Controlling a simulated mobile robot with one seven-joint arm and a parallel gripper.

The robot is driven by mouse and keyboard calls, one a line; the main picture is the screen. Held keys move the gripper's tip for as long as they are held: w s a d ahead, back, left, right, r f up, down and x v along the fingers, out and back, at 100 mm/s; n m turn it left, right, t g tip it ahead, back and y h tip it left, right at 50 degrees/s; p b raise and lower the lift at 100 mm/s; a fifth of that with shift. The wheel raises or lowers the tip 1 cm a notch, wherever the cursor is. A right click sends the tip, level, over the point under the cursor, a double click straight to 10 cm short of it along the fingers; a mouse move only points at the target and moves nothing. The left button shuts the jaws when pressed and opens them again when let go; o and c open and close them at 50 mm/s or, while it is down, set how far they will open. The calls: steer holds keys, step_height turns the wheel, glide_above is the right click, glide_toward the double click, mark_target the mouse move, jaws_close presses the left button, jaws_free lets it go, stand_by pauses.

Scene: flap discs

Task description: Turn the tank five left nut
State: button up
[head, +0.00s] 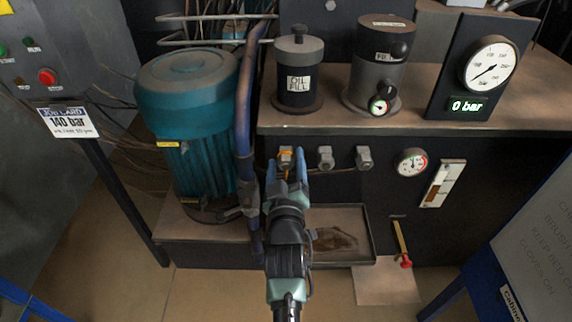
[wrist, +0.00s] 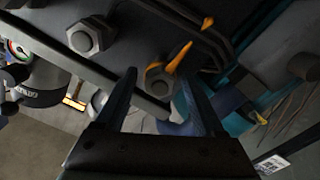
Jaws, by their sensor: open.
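The left nut (head: 286,154) is the leftmost of three grey fittings in a row on the dark front panel of the tank bench. An orange mark or tab shows at it in the head view. In the wrist view a hex nut (wrist: 155,80) with an orange strip (wrist: 179,57) beside it lies between and beyond my fingertips. My gripper (head: 286,167) is open in front of the left nut, with one finger to each side in the picture. I cannot tell whether the fingers touch it. Another hex nut (wrist: 85,38) shows at upper left in the wrist view.
The middle fitting (head: 325,157) and right fitting (head: 364,157) sit close to the right. A blue pipe (head: 244,110) and teal motor (head: 188,110) stand to the left. A drip tray (head: 365,235) lies below. A display (head: 467,105) reads 0 bar; a job card (head: 67,121) says 140 bar.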

jaws_close()
stand_by(0.5)
steer(key=m, duration=0.3)
steer(key=shift+m+p, duration=0.3)
steer(key=shift+m, duration=0.1)
steer(key=m+p, duration=0.1)
steer(key=m, duration=0.3)
steer(key=shift+m, duration=0.3)
steer(key=m, duration=0.4)
steer(key=shift+p, duration=0.35)
steer(key=shift+m, duration=1.7)
